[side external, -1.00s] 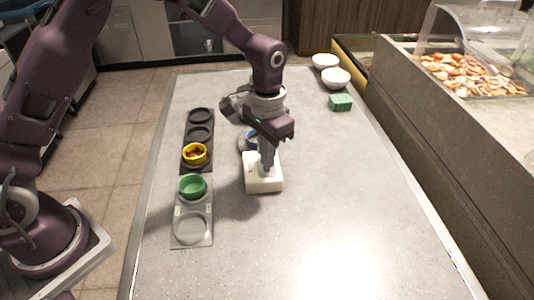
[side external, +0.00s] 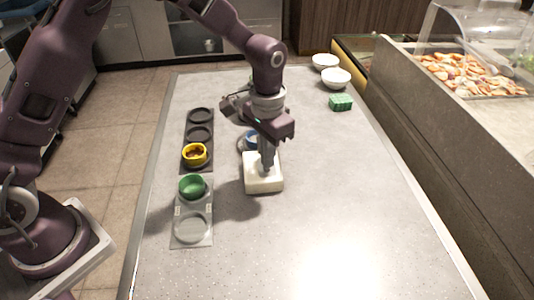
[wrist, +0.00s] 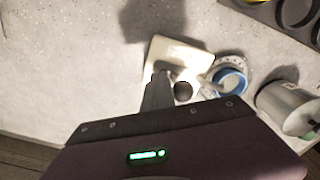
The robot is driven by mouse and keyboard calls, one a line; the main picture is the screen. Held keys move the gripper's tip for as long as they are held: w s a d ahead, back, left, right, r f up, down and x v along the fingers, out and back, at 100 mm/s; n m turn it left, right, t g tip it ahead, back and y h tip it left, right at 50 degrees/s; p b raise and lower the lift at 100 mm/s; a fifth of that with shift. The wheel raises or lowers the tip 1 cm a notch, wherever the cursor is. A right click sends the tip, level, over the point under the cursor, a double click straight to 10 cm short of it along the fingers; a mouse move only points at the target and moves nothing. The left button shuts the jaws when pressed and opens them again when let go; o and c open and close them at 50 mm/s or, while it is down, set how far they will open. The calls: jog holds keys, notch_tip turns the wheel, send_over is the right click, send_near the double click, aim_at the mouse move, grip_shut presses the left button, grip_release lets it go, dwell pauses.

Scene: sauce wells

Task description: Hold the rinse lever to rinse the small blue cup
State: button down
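The small blue cup (wrist: 230,82) sits on a round pale rinse station (wrist: 238,64) beside the white lever block (wrist: 172,52). In the side view the cup (side external: 251,140) is partly hidden behind my gripper. A dark round knob (wrist: 183,91), seemingly the lever's end, shows at the block's near edge in the wrist view. My gripper (wrist: 160,80) points down over the block (side external: 263,183), its fingers together, right beside the knob. I cannot tell whether they touch the lever or how far it is pressed.
A yellow cup with red contents (side external: 195,154) sits in the dark well tray (side external: 183,170). A green cup (side external: 191,187) sits in the grey tray (side external: 204,240). The table's right side is clear.

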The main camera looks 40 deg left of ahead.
jog(key=s+d, duration=0.4)
jog(key=s+a+r+t, duration=0.1)
jog(key=a+r, duration=0.1)
jog(key=r, duration=0.5)
jog(key=s+a+r, duration=0.2)
jog(key=r, duration=0.5)
jog(key=s+a+r+n+t, duration=0.1)
jog(key=s+a+r, duration=0.1)
jog(key=s, duration=0.4)
jog(key=s+a+r+n+t, duration=0.1)
jog(key=s+a+t, duration=0.1)
jog(key=s+a, duration=0.2)
jog(key=s+a+r+n+t, duration=0.1)
jog(key=s+a, duration=0.3)
jog(key=s, duration=0.5)
jog(key=shift+s+r+t, duration=0.2)
jog(key=shift+r+t, duration=0.1)
jog(key=shift+r, duration=0.55)
